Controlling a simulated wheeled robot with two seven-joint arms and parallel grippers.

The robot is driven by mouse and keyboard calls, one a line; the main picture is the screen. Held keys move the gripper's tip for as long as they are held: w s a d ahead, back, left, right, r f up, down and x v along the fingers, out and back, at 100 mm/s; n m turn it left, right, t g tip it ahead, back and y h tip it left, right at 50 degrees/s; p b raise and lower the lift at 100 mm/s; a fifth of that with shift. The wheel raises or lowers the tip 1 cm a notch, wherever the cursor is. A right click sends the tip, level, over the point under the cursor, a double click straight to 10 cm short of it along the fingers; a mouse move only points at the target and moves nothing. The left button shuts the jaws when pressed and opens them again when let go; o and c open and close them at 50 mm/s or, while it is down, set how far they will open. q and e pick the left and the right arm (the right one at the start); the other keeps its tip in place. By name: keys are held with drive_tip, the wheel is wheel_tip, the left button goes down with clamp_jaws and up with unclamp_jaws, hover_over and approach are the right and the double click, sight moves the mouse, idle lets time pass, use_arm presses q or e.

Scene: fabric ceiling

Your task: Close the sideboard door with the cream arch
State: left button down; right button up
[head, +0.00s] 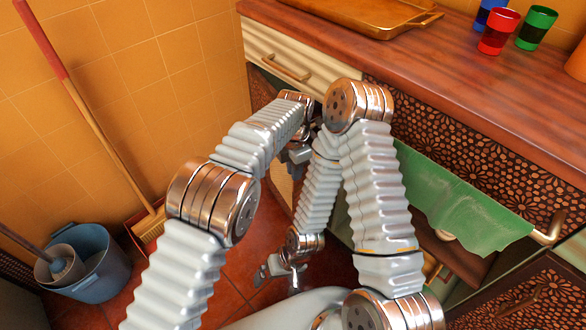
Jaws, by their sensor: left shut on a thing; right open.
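The sideboard (420,60) has a reddish-brown wooden top and a cream drawer front (300,68) with a brass handle. Below that drawer, a small cream patch (283,186) shows between my arms and may be part of the cream-arch door. Most of that door is hidden behind my arms, so I cannot tell how far open it stands. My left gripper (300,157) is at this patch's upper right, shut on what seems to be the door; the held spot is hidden. My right gripper (280,279) is lower, near the floor, open and empty.
A green cloth (465,205) hangs from a brass rail on the sideboard's right front. A tray (365,14) and red (498,32), green (537,28) and blue (490,14) cups stand on top. A broom (95,105) and blue bucket (95,265) stand left by the tiled wall.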

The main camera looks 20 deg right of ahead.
use_arm(q)
drive_tip(key=c, duration=1.2)
unclamp_jaws()
wheel_tip(320, 180, up, 14)
drive_tip(key=shift+f, duration=0.1)
